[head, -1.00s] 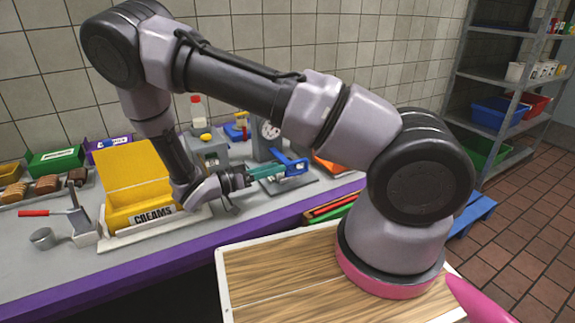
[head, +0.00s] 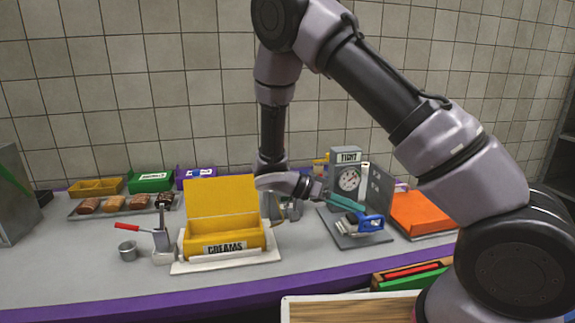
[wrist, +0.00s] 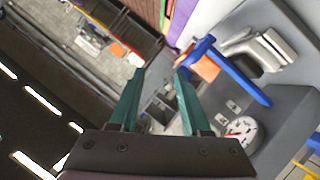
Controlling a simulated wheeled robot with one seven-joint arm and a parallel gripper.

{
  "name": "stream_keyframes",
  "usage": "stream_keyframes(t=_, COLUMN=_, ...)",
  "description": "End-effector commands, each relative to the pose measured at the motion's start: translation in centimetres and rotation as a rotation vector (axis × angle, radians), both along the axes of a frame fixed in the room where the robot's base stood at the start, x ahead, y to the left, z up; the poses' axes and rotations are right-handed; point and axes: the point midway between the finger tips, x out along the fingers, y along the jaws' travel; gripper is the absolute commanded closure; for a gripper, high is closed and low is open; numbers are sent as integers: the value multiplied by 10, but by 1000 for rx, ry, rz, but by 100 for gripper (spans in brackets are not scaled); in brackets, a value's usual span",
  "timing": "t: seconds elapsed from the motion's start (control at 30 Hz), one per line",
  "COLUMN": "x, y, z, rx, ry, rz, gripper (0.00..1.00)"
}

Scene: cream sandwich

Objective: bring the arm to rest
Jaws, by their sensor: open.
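My gripper (head: 342,201) has teal fingers and hangs over the counter right of the yellow CREAMS box. In the wrist view its two fingers (wrist: 160,76) stand apart, with nothing held between them. In the head view the fingers overlap a blue-handled silver tool (head: 362,224) on a grey plate. In the wrist view that tool's blue bar (wrist: 236,75) lies just right of the fingers; I cannot tell if they touch. My arm is bent high, with its elbow up and its forearm hanging down.
The yellow CREAMS box (head: 222,233) has its lid up. A dial device marked TIGHT (head: 347,178) stands behind the blue-handled tool. An orange tray (head: 424,212) lies to the right.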

Motion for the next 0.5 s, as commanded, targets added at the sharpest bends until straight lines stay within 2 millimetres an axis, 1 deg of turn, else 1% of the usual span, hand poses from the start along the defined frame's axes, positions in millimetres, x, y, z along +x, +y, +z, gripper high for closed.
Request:
stream_keyframes(t=0.03, x=-2, y=-5, z=15, rx=88, ry=37, rz=-31, gripper=53)
stream_keyframes(t=0.23, x=-16, y=-20, z=63, rx=426, ry=169, rz=-61, gripper=53)
stream_keyframes(t=0.37, x=-26, y=-28, z=96, rx=643, ry=203, rz=-23, gripper=53)
stream_keyframes(t=0.5, x=-37, y=-35, z=131, rx=854, ry=198, rz=64, gripper=53)
